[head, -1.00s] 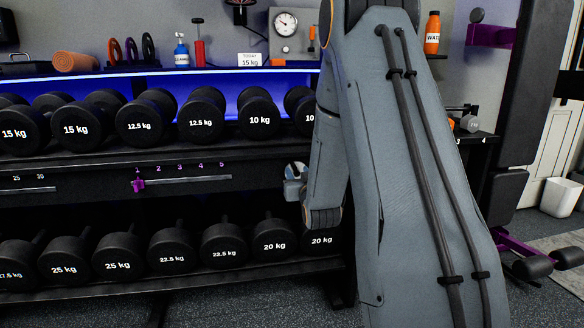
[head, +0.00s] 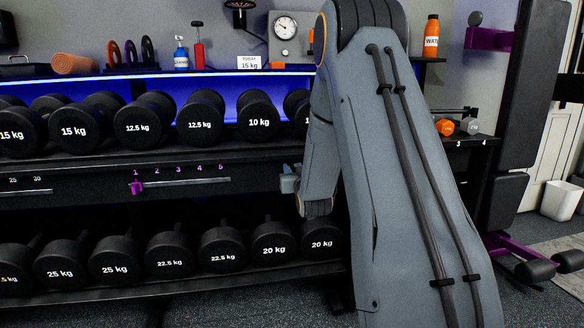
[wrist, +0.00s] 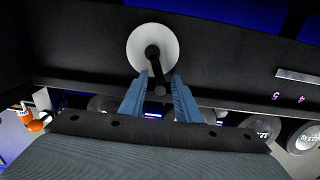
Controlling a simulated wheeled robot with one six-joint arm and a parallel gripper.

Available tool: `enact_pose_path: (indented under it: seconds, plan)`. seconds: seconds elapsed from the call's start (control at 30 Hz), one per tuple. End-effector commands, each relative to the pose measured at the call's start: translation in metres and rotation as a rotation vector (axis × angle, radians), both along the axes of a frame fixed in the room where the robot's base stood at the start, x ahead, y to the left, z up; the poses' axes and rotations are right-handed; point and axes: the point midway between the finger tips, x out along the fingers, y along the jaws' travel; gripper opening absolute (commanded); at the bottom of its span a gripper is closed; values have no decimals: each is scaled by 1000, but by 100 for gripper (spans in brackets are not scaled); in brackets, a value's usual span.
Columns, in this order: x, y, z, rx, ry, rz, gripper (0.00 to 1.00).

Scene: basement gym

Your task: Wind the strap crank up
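The strap crank shows in the wrist view as a white disc (wrist: 136,46) on a black panel. Its black crank arm (wrist: 153,58) runs from the hub towards the bottom of that picture and ends in a dark round knob (wrist: 160,90). My gripper (wrist: 161,78) has its two blue fingers apart, one on each side of the knob, with visible gaps. I cannot tell how deep the knob sits between them. In the head view my gripper (head: 288,181) is at the rack's front panel, and the crank is hidden behind it and my arm.
A slotted scale with a purple slider (head: 137,187) at 1 lies left of my gripper. Black dumbbells fill the shelves above and below. An orange dumbbell (head: 445,127) sits on the right.

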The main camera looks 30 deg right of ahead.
Motion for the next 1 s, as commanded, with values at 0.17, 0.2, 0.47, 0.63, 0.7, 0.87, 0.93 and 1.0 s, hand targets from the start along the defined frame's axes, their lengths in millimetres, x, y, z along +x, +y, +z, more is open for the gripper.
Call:
enact_pose_path:
  seconds: [0.17, 0.2, 0.47, 0.63, 0.7, 0.87, 0.93, 1.0]
  plan:
    - [0, 0, 0, 0, 0, 0, 10]
    - [0, 0, 0, 0, 0, 0, 10]
    - [0, 0, 0, 0, 0, 1, 10]
    - [0, 0, 0, 0, 1, 1, 10]
    - [-1, 1, 2, -2, 3, 0, 10]
    - [-6, 4, 22, -31, 29, -3, 7]
    - [-9, 10, 36, -52, 54, -1, 0]
    - [-11, 34, 45, -64, 109, 22, 0]
